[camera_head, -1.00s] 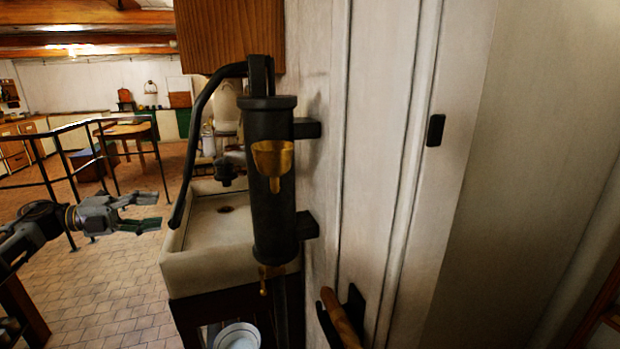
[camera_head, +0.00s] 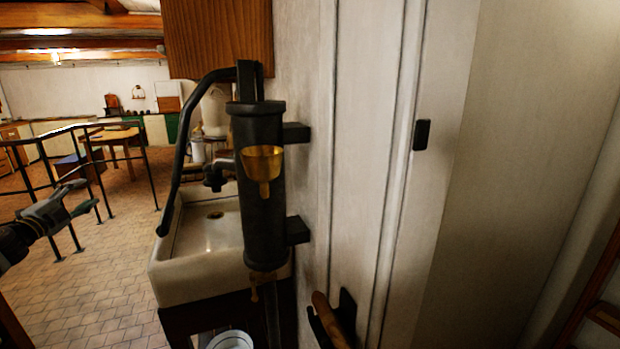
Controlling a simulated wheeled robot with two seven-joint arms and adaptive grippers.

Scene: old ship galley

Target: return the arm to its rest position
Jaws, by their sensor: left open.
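My left arm comes in from the left edge. Its gripper (camera_head: 88,196) is open and empty, with its fingers pointing right. It is in the air over the tiled floor, in front of the black railing and left of the sink, touching nothing that I can see.
A black hand pump (camera_head: 258,190) with a long curved handle is fixed to the white wall. A pale sink (camera_head: 170,279) stands behind and below it. A black railing (camera_head: 148,165) runs at the left. Tiled floor (camera_head: 105,285) is clear between them.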

